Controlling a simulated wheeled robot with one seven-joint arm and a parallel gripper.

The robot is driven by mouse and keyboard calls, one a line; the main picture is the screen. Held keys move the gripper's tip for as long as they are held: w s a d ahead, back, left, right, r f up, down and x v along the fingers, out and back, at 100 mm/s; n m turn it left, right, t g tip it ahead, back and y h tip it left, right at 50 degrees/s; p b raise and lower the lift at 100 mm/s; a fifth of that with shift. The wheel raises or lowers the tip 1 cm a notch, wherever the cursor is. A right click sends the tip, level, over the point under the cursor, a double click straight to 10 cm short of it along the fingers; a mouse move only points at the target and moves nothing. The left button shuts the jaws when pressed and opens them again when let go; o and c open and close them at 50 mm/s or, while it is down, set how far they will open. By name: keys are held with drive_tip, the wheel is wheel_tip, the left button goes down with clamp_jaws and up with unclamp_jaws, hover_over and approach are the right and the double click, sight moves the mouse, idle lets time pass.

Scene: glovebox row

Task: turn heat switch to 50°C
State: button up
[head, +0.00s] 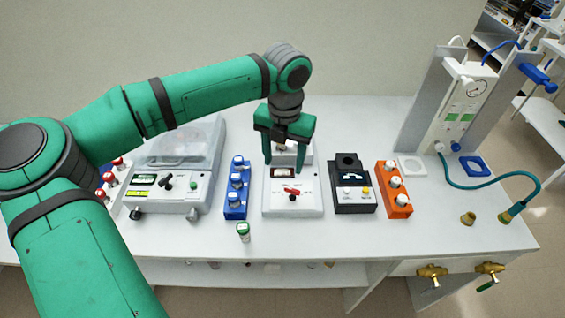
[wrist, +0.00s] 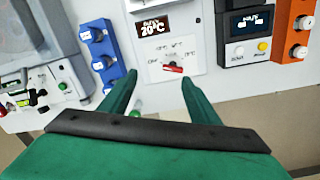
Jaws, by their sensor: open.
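The heat switch is a red knob (head: 291,192) on the sloping front of a white hotplate unit (head: 309,210) in mid-bench. In the wrist view the red knob (wrist: 173,68) lies roughly sideways, among small printed marks too blurred to read surely. The dark display (wrist: 152,25) above it reads 20°C. My gripper (head: 284,167) is open and empty, pointing down over the unit, just behind and above the knob in the head view. In the wrist view its fingertips (wrist: 158,77) are spread on either side below the knob, apart from it.
A blue vial rack (head: 236,190) stands close left, with a balance (head: 170,185) beyond. A black device (head: 352,190) and orange rack (head: 394,190) stand right. A green-capped vial (head: 243,231) stands in front left. The bench strip directly before the unit is clear.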

drive_tip(key=shift+s+r, duration=0.15)
drive_tip(key=shift+r, duration=2.2)
wheel_tip(320, 180, up, 11)
drive_tip(key=shift+s, duration=0.15)
drive_tip(key=shift+d+f, duration=0.1)
